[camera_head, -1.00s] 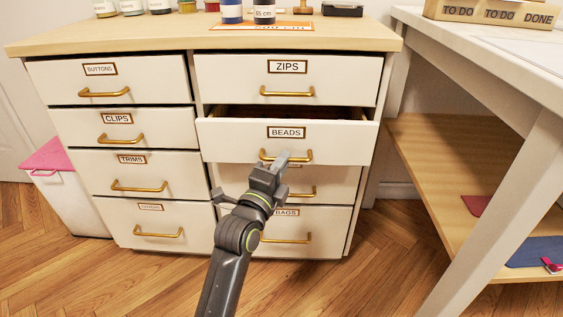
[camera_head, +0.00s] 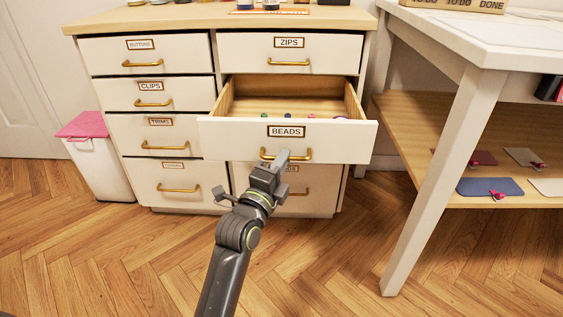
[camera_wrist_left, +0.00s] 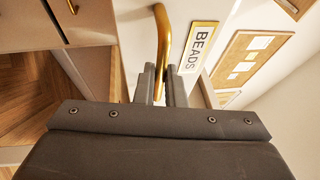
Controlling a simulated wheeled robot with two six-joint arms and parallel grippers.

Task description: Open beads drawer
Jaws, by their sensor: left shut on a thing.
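The beads drawer (camera_head: 345,140) is in the right column of the cabinet, below the drawer labelled ZIPS. It stands well out from the cabinet front, and small coloured things show on its wooden floor. Its brass handle (camera_head: 302,158) is on the front, below the BEADS label. My left gripper (camera_head: 282,158) is at the left part of this handle. In the left wrist view, the two fingers (camera_wrist_left: 162,85) are shut around the brass handle (camera_wrist_left: 161,40), beside the BEADS label (camera_wrist_left: 197,48). My right gripper is not in view.
The other drawers, such as ZIPS (camera_head: 330,55) and CLIPS (camera_head: 135,93), are shut. A white bin with a pink lid (camera_head: 82,125) stands at the left. A white table leg (camera_head: 440,185) rises at the right. The wooden floor (camera_head: 330,270) in front is clear.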

